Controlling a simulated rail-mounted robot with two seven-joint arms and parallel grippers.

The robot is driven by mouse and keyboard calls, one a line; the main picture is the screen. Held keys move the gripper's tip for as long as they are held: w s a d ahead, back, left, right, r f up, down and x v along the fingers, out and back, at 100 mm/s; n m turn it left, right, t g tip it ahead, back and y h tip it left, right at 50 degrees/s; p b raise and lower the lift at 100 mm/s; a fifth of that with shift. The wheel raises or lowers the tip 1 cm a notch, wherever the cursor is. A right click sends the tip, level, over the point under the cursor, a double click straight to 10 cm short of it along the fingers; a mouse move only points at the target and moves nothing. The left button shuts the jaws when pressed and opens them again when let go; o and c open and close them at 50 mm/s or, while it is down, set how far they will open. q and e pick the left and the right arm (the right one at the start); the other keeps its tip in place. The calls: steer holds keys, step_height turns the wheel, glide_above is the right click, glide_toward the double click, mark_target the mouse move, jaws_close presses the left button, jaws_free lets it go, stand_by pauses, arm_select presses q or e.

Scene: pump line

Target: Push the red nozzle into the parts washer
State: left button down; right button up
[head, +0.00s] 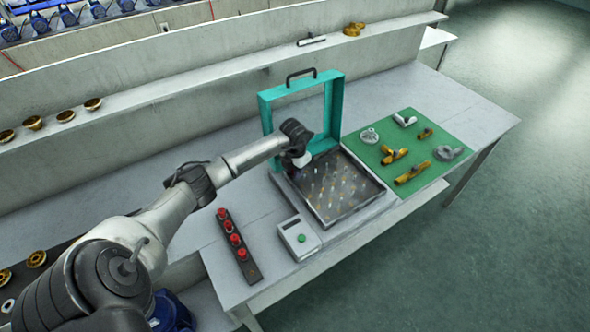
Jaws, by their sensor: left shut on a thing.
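The parts washer (376,205) stands on the pale bench, with its teal frame lid (335,105) raised. Its dark tray holds several upright pins (335,188). My left gripper (303,162) is over the back left part of the tray, in front of the open lid, pointing down. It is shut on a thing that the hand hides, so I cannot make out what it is. Several red nozzles (234,239) stand in a row on a dark strip (252,271) left of the washer. My right gripper is not in view.
A control box with a green button (301,238) sits at the washer's front left. A green mat (437,172) with brass and grey fittings lies to its right. A shelf (215,78) with brass parts runs behind.

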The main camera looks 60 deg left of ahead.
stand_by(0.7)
arm_select(q)
steer(key=shift+f, duration=0.3)
